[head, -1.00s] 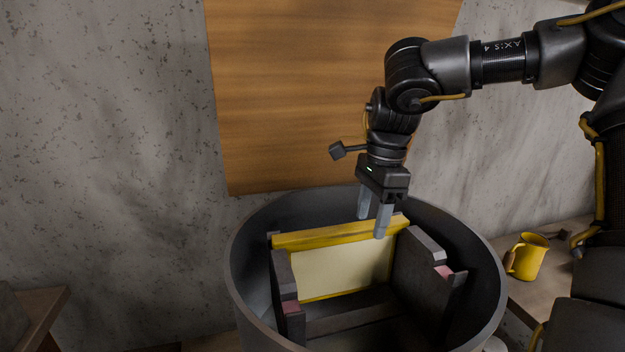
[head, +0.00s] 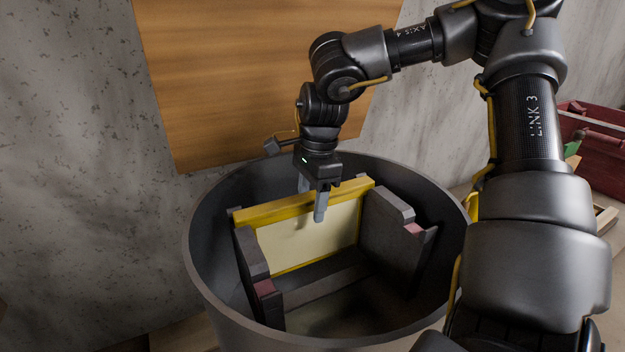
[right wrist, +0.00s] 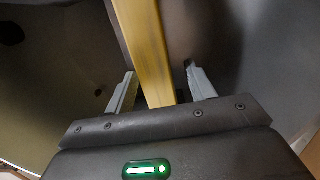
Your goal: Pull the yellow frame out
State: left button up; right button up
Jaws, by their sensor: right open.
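The yellow frame (head: 308,233) has a yellow top bar and a pale panel. It stands upright in a dark slotted holder (head: 391,229) inside a large round grey tub (head: 199,262). My right gripper (head: 311,202) points down at the top bar, its jaws open, one finger in front of the bar and one behind. In the right wrist view the top bar (right wrist: 147,50) runs between the two open fingers (right wrist: 158,85), with a gap visible on each side. My left gripper is not in view.
A wooden board (head: 260,70) is on the grey wall behind the tub. A red crate (head: 600,150) stands on a surface at the right, partly behind my right arm. The tub's rim surrounds the holder. The holder's front part is empty.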

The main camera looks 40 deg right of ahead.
aim_at(310, 213)
notch_tip(310, 213, down, 2)
jog(key=shift+a+f, duration=0.1)
jog(key=shift+a, duration=0.05)
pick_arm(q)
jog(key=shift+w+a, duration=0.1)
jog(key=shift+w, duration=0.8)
pick_arm(e)
jog(key=shift+f, duration=0.55)
jog(key=shift+a, duration=0.1)
